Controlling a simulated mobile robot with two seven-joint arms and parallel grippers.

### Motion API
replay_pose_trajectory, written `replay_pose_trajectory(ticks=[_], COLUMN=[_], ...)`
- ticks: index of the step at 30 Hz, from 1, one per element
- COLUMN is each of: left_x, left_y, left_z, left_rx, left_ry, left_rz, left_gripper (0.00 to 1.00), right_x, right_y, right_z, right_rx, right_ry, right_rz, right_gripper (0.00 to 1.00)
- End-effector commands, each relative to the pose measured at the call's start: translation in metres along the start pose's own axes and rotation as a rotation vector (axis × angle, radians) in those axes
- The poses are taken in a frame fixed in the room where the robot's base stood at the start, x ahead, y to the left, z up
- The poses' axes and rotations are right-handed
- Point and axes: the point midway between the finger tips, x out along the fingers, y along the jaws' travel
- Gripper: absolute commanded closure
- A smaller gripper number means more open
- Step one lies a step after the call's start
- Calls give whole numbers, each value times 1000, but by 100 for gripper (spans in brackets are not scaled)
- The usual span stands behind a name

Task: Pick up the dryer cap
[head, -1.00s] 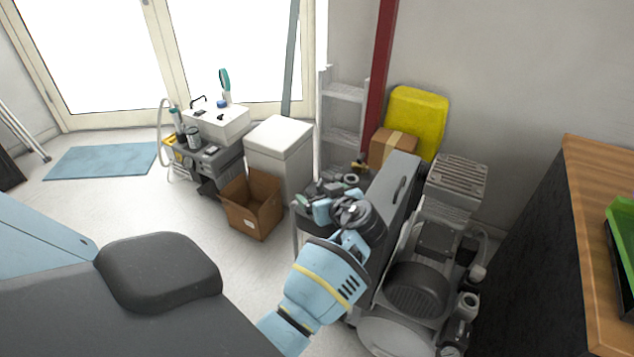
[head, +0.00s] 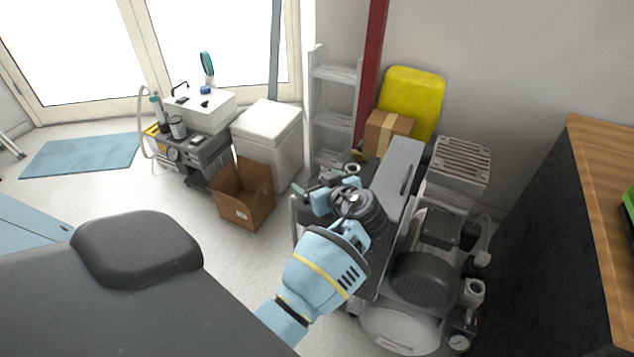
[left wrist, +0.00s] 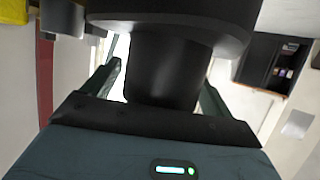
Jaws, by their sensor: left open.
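In the left wrist view a dark, round, cylinder-like part (left wrist: 165,75) with a wide rim hangs between my two fingers; it may be the dryer cap, but I cannot tell for sure. My left gripper is open, with one finger on each side of this part and light gaps beside it. In the head view my left gripper (head: 325,197) is over the grey cart beside the compressor (head: 425,275). My own wrist hides much of that spot, so I cannot make out the cap there. My right gripper is not in view.
A tall grey housing (head: 398,170) stands close to the right of my gripper. An open cardboard box (head: 243,195) and a white bin (head: 268,140) stand to the left. A yellow case (head: 411,100) is behind. A wooden-topped bench (head: 600,190) is at right.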

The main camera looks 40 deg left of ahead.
Motion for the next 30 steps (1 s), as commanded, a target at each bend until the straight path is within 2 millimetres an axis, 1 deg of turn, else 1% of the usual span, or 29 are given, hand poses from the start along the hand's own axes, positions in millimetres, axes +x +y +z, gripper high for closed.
replay_pose_trajectory(ticks=[8, 20, 26, 30], left_x=[-1, -1, -1, -4], left_y=[0, 0, 0, 1], left_z=[1, 1, 0, -8], left_rx=[0, 0, -1, -2], left_ry=[-1, 0, 0, 1], left_rz=[0, 0, 0, 0], left_gripper=[15, 66, 66, 66], right_x=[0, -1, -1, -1], right_y=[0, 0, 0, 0], right_z=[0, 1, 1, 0], right_rx=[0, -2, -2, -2], right_ry=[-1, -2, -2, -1], right_rz=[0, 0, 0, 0], right_gripper=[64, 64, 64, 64])
